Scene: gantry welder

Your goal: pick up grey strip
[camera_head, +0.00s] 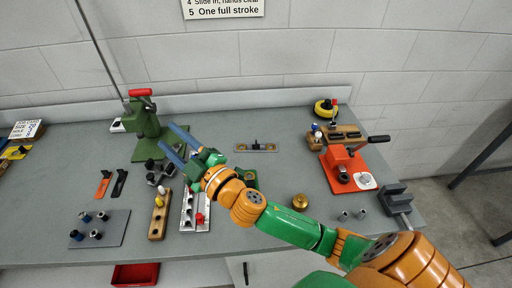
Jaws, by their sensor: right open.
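My right gripper (168,136) has two long blue fingers, apart and empty, pointing left toward the base of the green press. It is clear of the flat strip. My left gripper is not in view.
A green press with a red handle (146,118) stands at the back left. A wooden block (159,214), a dark plate with several cylinders (111,226) and black parts are at left. A red lever tool (346,166) and vise (395,197) stand at right. A brass knob (300,202) sits front-centre.

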